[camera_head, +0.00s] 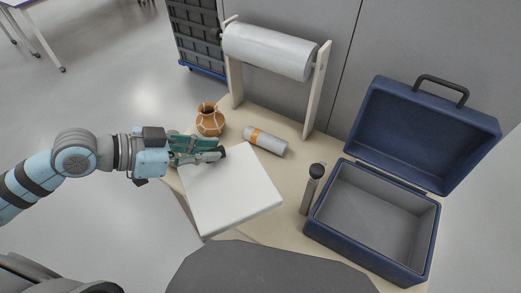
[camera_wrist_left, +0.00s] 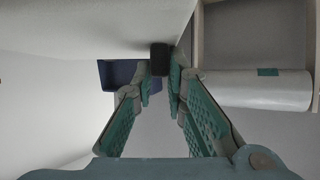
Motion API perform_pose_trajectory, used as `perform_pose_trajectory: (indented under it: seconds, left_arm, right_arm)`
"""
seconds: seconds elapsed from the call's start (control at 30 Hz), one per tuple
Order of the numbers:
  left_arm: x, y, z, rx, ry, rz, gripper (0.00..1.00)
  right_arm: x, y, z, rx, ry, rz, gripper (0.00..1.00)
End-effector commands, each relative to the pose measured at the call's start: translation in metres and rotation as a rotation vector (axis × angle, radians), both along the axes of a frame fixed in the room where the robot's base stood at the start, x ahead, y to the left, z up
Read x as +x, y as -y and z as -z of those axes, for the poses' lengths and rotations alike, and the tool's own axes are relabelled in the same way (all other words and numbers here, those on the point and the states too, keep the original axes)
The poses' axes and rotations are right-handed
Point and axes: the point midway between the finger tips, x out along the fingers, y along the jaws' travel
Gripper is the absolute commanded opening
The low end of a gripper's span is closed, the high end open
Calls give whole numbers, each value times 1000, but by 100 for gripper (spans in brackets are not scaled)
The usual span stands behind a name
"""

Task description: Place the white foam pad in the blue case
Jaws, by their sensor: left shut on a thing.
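The white foam pad (camera_head: 232,192) is a thick square slab at the near left of the table in the head view. My left gripper (camera_head: 216,153) is shut on its far left part. In the left wrist view the fingers (camera_wrist_left: 160,85) are close together, and a pale surface that looks like the pad (camera_wrist_left: 110,20) fills the top. I cannot tell whether the pad touches the table. The blue case (camera_head: 320,230) stands open at the right, with a grey, empty inside; part of it shows in the left wrist view (camera_wrist_left: 115,76). My right gripper is out of view.
A grey cylinder with a black top (camera_head: 309,192) stands between pad and case. A white tube with an orange band (camera_head: 265,142) lies behind the pad, near a brown pot with pale lines (camera_head: 210,121). A paper roll (camera_head: 268,50) hangs on a wooden stand at the back.

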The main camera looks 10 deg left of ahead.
Motion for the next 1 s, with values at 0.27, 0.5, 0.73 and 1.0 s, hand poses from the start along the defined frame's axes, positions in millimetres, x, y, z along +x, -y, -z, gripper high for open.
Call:
perform_pose_trajectory:
  seconds: [0.27, 0.5, 0.73, 1.0]
  left_arm:
    - [90, -66, 9, -5, 4, -368, 0]
    - [122, -98, 29, 2, -4, -557, 0]
    - [120, -99, 118, 1, -8, -558, 0]
    - [119, -99, 171, 4, -1, -556, 0]
  right_arm:
    - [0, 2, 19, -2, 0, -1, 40]
    - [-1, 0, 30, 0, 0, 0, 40]
    - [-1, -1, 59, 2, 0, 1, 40]
    - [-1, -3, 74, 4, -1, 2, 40]
